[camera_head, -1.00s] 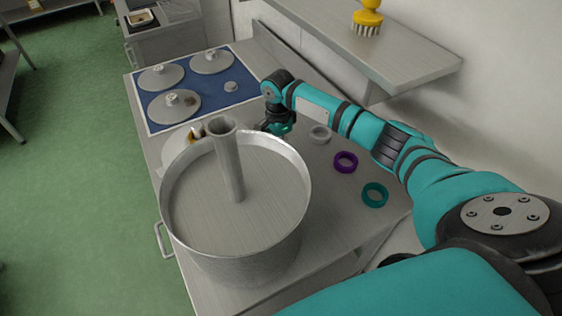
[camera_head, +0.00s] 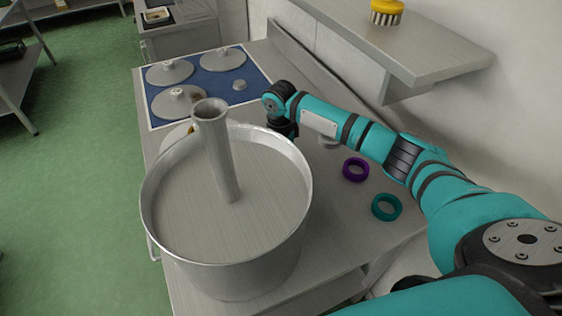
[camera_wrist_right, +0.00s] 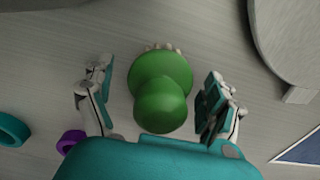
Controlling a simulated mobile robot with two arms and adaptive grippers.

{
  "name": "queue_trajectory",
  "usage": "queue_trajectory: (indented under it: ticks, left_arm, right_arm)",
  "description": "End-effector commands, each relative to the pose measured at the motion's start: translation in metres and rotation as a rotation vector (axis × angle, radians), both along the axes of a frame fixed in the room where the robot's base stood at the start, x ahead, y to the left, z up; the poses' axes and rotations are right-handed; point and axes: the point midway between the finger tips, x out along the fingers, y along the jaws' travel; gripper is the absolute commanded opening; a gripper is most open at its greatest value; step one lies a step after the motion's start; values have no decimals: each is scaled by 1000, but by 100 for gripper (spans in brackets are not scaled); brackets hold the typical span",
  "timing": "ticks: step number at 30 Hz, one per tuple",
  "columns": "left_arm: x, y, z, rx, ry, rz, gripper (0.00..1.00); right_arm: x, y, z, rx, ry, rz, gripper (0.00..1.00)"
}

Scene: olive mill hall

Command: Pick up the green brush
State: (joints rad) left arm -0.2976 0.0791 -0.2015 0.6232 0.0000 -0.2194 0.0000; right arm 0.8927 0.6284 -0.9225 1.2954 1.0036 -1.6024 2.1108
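The green brush (camera_wrist_right: 161,88) shows in the right wrist view, its rounded green handle toward the camera and pale bristles just visible at its far edge. It stands on the grey metal bench between the two fingers of my right gripper (camera_wrist_right: 158,95). The fingers are open, with a visible gap on each side of the brush. In the head view my right wrist reaches down behind the rim of the large metal pot (camera_head: 225,245). The fingers and the green brush are hidden there. My left gripper is in neither view.
A purple ring (camera_head: 356,169) and a teal ring (camera_head: 386,207) lie on the bench right of the pot; a grey ring is partly hidden by my arm. Several round metal lids sit on a blue mat (camera_head: 211,84). A wall shelf (camera_head: 420,55) holds a yellow brush (camera_head: 386,14).

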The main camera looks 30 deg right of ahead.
Motion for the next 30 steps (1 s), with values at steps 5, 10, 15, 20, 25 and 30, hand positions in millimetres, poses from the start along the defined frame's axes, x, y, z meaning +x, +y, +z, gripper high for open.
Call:
queue_trajectory:
  ticks: [5, 10, 15, 20, 25, 30]
  left_arm:
    - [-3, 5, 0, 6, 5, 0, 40]
    - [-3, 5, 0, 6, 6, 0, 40]
    - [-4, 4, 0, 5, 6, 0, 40]
    - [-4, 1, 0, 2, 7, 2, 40]
    - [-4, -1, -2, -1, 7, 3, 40]
    - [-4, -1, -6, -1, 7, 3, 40]
  right_arm:
    - [0, 0, 0, 0, 0, 0, 62]
    - [0, 0, 0, 0, 0, 0, 39]
    - [0, 0, 0, 0, -1, 0, 24]
    - [0, 0, 0, 0, -1, 0, 24]
    - [1, 0, 11, 2, -4, 1, 24]
    - [2, 0, 43, 3, -5, 1, 24]
